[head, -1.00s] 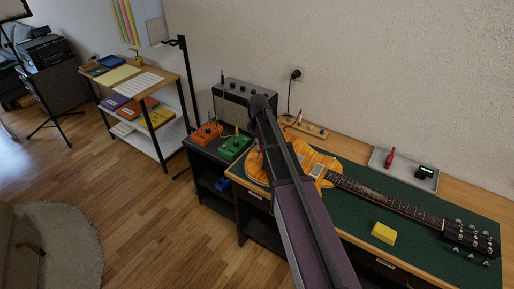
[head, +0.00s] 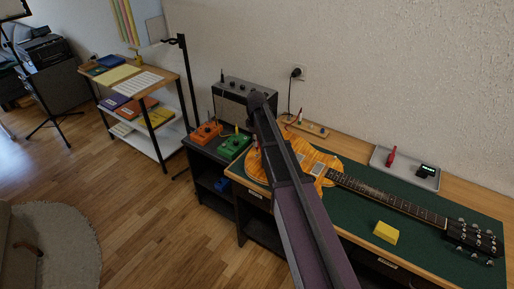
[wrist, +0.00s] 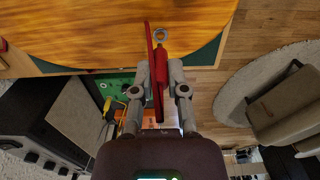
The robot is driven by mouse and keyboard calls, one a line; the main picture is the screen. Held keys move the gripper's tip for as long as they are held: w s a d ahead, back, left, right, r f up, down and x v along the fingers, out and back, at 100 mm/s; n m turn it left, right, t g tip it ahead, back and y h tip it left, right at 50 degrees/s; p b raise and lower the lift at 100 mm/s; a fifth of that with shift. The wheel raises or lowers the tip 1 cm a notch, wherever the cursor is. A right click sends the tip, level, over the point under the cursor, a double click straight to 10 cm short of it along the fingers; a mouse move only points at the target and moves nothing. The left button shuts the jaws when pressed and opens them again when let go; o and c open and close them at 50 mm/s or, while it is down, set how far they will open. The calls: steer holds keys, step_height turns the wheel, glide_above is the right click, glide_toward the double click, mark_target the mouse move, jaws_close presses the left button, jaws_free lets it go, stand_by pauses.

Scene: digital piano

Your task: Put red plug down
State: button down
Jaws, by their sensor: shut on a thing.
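The red plug (wrist: 162,58) shows in the wrist view between the fingers of my gripper (wrist: 162,76), which is shut on it. A thin red length, perhaps its cable, runs along beside it. The plug's far end is close to a round metal ring (wrist: 160,35) on the edge of the orange guitar (wrist: 110,25); I cannot tell whether they touch. In the head view the guitar (head: 307,160) lies on a green mat (head: 345,215), and my arm hides the gripper and most of the plug.
A grey tray (head: 378,164) on the bench holds a red item (head: 391,155) and a small black device (head: 426,171). Orange (head: 206,132) and green (head: 234,147) pedals stand by an amplifier (head: 229,96) left of my arm.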

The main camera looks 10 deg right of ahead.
mark_target(257, 148)
steer(key=shift+f+b, duration=0.65)
steer(key=shift+f, duration=0.35)
steer(key=shift+f+b, duration=0.3)
steer(key=shift+f, duration=0.05)
steer(key=shift+f+b, duration=0.25)
steer(key=shift+b, duration=0.05)
steer(key=c, duration=0.7)
jaws_free()
steer(key=shift+o, duration=0.2)
steer(key=shift+r, duration=0.15)
step_height(257, 148, up, 13)
steer(key=p, duration=1.3)
steer(key=shift+w+a, duration=0.1)
